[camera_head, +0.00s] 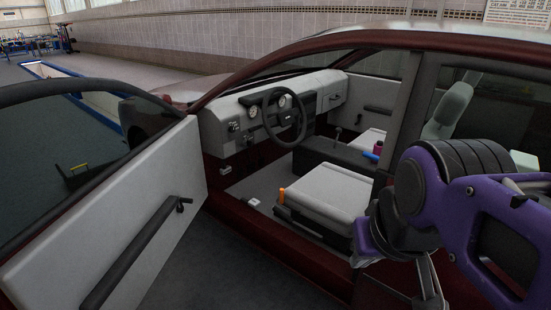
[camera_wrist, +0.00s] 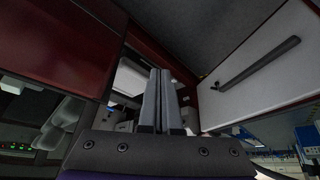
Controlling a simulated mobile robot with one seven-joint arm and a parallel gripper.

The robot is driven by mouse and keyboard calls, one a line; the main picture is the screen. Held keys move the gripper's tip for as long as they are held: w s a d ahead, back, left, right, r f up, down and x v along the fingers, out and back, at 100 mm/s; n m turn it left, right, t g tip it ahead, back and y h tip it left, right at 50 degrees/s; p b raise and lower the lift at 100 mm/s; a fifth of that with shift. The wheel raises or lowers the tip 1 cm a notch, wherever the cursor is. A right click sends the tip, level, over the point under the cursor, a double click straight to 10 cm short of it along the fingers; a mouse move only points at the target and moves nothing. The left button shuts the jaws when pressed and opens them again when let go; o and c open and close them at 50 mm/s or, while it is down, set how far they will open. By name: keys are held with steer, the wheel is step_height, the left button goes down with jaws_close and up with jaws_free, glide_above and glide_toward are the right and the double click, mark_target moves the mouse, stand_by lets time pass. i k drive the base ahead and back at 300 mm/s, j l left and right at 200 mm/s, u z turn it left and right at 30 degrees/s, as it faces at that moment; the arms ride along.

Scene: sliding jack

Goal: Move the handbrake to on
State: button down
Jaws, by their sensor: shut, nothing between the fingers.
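The handbrake cannot be picked out for certain. In the head view, a small dark lever (camera_head: 337,134) stands on the dark centre console (camera_head: 335,153) beyond the driver's seat. A small blue and pink item (camera_head: 376,151) shows behind it, by the far side of the seat; I cannot tell what it is. My gripper (camera_wrist: 161,73) is shut and empty in the wrist view, its two grey fingers side by side. My purple arm is outside the car at the right of the head view, apart from the console.
The dark red car's front door (camera_head: 110,220) stands wide open at left. The driver's seat (camera_head: 325,187), steering wheel (camera_head: 284,117) and door pillar (camera_head: 403,120) bound the opening. An orange piece (camera_head: 281,195) sits at the seat's near side.

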mark_target(312, 233)
steer(key=i+j+z, duration=0.25)
steer(key=i+j, duration=0.3)
steer(key=i+j+z, duration=0.25)
steer(key=i+j, duration=0.25)
steer(key=j, duration=0.15)
